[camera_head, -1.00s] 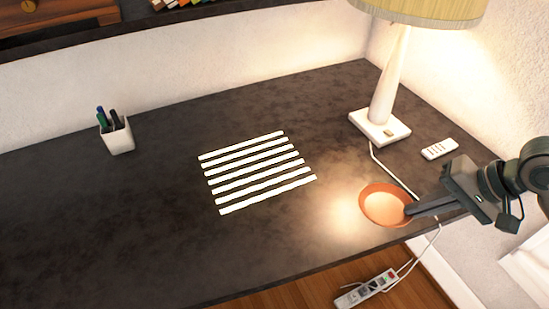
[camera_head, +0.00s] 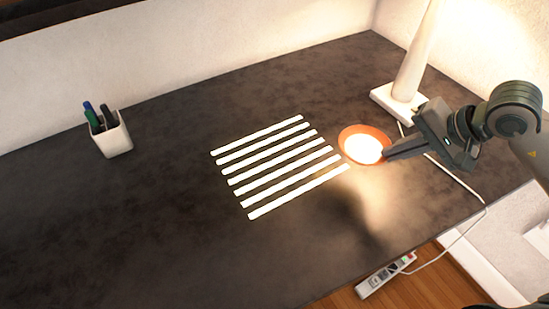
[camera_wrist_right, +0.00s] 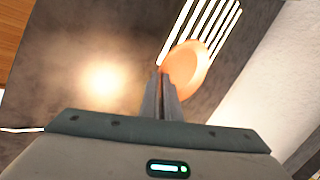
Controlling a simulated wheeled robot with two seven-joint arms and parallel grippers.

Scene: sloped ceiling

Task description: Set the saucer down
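The saucer (camera_head: 364,144) is a small orange-brown dish. In the head view it is held above the dark desk, just right of the white stripes and left of the lamp base. My right gripper (camera_head: 386,154) is shut on its near right rim. In the right wrist view the saucer (camera_wrist_right: 188,70) sits at the tips of the closed fingers (camera_wrist_right: 161,85), tilted in the picture. A dark shadow lies on the desk below it. My left gripper is not in view.
White parallel stripes (camera_head: 280,166) lie on the desk (camera_head: 130,220). A white pen cup (camera_head: 112,136) stands at the left. The lamp (camera_head: 404,98) and its cord are at the right. A power strip (camera_head: 385,275) is on the floor past the front edge.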

